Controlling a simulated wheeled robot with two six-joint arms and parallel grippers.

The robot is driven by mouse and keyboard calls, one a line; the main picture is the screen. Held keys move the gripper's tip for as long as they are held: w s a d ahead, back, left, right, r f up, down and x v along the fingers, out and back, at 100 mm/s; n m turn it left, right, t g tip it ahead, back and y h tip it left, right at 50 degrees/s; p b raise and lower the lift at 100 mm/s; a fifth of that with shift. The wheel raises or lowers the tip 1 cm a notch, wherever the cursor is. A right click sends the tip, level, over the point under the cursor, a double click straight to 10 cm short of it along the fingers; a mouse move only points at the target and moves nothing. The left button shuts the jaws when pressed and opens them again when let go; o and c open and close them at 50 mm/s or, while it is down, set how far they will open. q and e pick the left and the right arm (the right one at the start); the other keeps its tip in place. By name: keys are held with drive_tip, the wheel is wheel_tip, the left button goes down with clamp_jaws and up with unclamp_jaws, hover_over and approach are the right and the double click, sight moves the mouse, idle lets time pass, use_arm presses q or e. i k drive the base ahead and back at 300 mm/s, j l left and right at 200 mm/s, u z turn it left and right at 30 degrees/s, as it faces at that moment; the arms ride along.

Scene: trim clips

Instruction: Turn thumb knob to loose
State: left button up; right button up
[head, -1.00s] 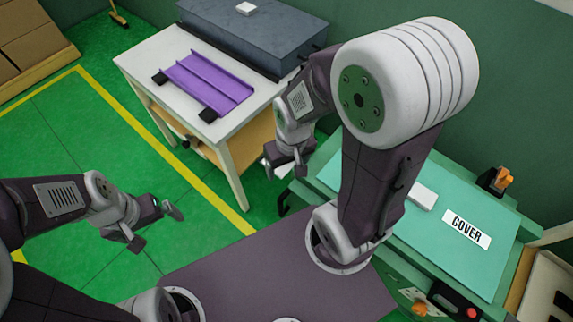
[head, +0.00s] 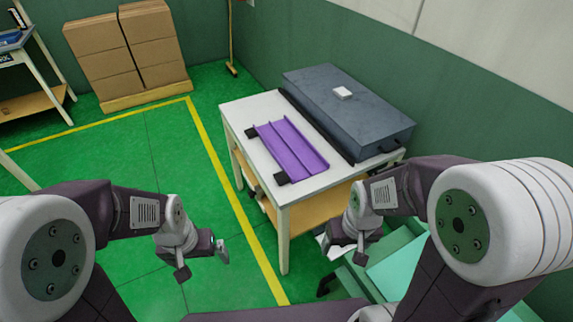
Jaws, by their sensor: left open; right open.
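No thumb knob can be made out in the head view. The teal-topped station (head: 408,262) shows only in part at the lower right, much of it hidden behind my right arm. My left gripper (head: 203,262) is open and empty above the green floor. My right gripper (head: 344,241) is open beside the front right of the white table, near the station's left edge. Neither gripper is seen touching anything.
A white table (head: 252,113) carries a purple channel piece (head: 291,150) on black blocks and a dark grey case (head: 350,115) with a small white block (head: 343,92). Cardboard boxes (head: 100,65) stand at the back left. The green floor between is clear.

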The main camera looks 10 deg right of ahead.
sight(252, 195)
drive_tip(key=i+j+u, duration=0.3)
drive_tip(key=j, duration=0.25)
drive_tip(key=i+j+u, duration=0.3)
drive_tip(key=i+j, duration=0.15)
drive_tip(key=i, duration=0.05)
